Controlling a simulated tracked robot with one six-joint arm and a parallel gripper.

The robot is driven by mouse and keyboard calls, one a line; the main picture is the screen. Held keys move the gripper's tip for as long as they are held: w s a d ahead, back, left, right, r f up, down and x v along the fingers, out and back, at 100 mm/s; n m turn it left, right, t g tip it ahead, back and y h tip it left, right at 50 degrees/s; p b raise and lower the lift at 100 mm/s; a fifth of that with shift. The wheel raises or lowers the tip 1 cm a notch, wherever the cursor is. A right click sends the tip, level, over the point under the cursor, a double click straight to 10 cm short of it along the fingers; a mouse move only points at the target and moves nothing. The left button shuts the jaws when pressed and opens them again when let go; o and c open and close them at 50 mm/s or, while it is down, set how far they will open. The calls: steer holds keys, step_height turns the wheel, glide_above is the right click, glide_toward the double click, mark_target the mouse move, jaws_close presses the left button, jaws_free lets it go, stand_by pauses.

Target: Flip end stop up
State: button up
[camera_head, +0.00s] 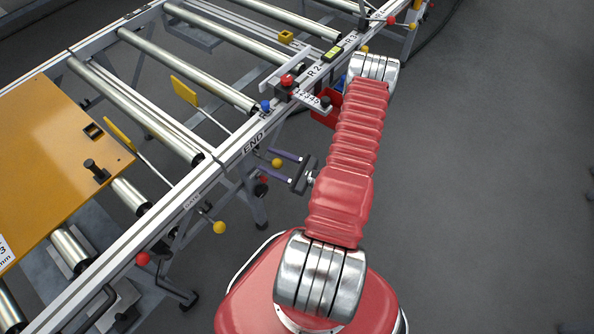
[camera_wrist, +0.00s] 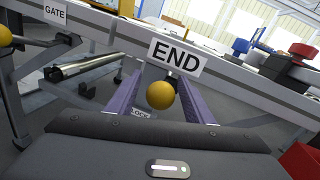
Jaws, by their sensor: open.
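The END label (camera_head: 254,143) is on the near rail, and it also shows in the wrist view (camera_wrist: 175,57). A yellow ball knob (camera_head: 277,162) hangs just below it and shows large in the wrist view (camera_wrist: 160,95). A yellow paddle (camera_head: 184,91) on a thin rod slants over the rollers on the far side of the rail, in line with the END label. My gripper (camera_head: 267,162) is open, its purple fingers pointing at the rail with the knob between them. I cannot tell whether either finger touches the knob.
Left of it are the GATE label (camera_wrist: 54,14), another yellow knob (camera_head: 219,227) and a second yellow paddle (camera_head: 120,134). A red knob (camera_head: 143,259) sits lower. An orange panel (camera_head: 60,160) lies at left. A red bin (camera_head: 326,108) is right of END. Floor at right is clear.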

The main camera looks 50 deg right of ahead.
steer(key=v, duration=1.2)
steer(key=shift+s, duration=0.3)
steer(key=w+a+r+n+g+y, duration=0.3)
steer(key=w+a+r+n+g, duration=0.1)
steer(key=a+r+n+g, duration=0.45)
steer(key=w+a+r+n+g+y, duration=0.4)
steer(key=a+r+n+g, duration=0.25)
steer(key=r+n, duration=0.35)
steer(key=s+a+r+n+t+h, duration=0.1)
steer(key=a+r+n+h, duration=0.4)
steer(key=r, duration=0.6)
steer(key=s+a+r+n+t+h, duration=0.2)
steer(key=s+a+r+n+h, duration=0.2)
steer(key=a+r, duration=0.5)
steer(key=shift+a+r+n+h, duration=0.2)
steer(key=shift+r+n+h, duration=0.75)
steer(key=shift+n, duration=0.9)
